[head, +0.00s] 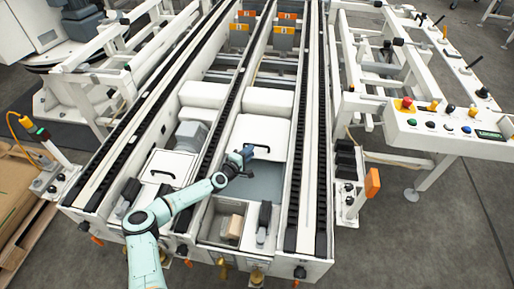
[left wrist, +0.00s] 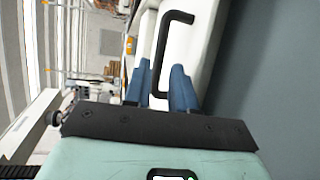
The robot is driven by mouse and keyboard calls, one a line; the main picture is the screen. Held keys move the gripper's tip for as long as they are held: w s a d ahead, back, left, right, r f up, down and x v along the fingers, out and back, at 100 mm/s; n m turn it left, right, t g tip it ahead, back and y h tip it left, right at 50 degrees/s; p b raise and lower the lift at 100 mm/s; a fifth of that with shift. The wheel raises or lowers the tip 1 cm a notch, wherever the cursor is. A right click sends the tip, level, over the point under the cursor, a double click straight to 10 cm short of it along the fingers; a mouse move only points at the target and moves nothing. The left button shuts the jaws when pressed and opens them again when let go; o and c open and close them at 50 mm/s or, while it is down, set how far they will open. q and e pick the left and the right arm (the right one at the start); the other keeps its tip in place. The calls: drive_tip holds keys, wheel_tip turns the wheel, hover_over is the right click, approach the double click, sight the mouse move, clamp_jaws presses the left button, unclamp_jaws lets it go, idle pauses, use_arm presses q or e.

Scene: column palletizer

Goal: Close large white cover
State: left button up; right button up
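The large white cover (head: 266,130) lies in the right lane of the machine, with a black handle (head: 262,147) near its front edge. In the left wrist view the cover (left wrist: 202,30) and its bent black handle (left wrist: 163,50) lie just ahead of my left gripper (left wrist: 158,85). My left gripper (head: 243,157) is at the left end of the handle. Its two blue fingers are apart, and the handle's near end shows between them; I cannot tell whether they touch it. My right gripper is not in view.
A blue-grey surface (head: 262,183) shows in front of the cover, and an open bay with a brown block (head: 235,226) lies nearer. A smaller white cover with a handle (head: 166,170) is in the left lane. A control panel (head: 445,125) stands at right.

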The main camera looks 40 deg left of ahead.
sight(256, 145)
use_arm(q)
drive_tip(key=w, duration=0.1)
drive_tip(key=w+b, duration=0.1)
drive_tip(key=w, duration=0.1)
drive_tip(key=shift+w+a+f, duration=0.15)
drive_tip(key=shift+f, duration=0.25)
drive_tip(key=shift+w+a+f+b, duration=0.1)
drive_tip(key=shift+w+b, duration=0.2)
drive_tip(key=shift+w, duration=0.9)
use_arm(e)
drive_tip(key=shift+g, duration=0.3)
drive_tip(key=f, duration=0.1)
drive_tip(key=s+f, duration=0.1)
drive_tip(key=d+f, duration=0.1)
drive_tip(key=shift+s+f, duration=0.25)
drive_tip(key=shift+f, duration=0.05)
use_arm(q)
clamp_jaws()
